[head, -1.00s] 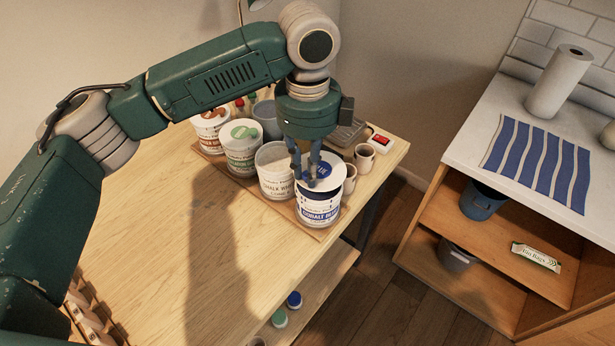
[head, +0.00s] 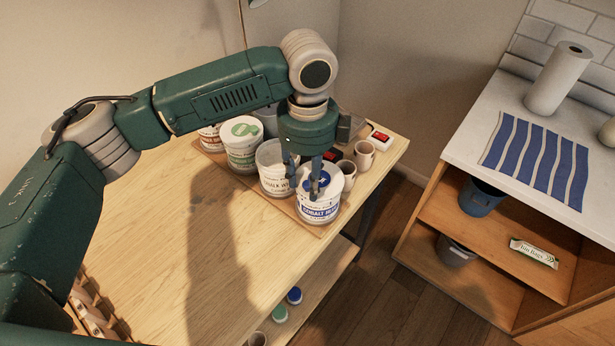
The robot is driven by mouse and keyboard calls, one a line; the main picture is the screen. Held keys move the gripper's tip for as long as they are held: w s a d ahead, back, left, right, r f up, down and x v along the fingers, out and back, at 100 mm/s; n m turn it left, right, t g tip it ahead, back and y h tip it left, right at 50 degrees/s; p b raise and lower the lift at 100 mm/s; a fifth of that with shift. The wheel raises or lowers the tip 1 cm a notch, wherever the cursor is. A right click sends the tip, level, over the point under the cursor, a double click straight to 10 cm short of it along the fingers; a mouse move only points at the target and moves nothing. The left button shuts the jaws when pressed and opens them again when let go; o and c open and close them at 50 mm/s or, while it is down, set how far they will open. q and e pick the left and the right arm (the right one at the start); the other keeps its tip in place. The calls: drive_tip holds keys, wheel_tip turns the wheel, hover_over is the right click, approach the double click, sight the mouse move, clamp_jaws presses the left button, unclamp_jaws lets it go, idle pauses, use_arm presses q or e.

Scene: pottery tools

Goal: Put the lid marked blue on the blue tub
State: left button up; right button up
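The blue tub (head: 319,212), white with a cobalt blue label, stands at the right end of a row of tubs near the table's front edge. The lid marked blue (head: 334,181), white with a blue disc, lies on the tub's top and looks about level. Whether it is fully pressed down I cannot tell. My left gripper (head: 304,184) points down over the lid's left side. Its fingers are spread apart, one left of the lid and one in front of the blue disc, and nothing shows clamped between them. My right gripper is not in view.
A chalk white tub (head: 277,184) without a lid stands close left of the blue tub. A green-lidded tub (head: 240,150) stands beyond it. Beige mugs (head: 364,154) stand close behind on the right.

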use_arm(q)
wheel_tip(320, 180, up, 12)
drive_tip(key=b, duration=0.3)
drive_tip(key=shift+r, duration=0.15)
idle(0.4)
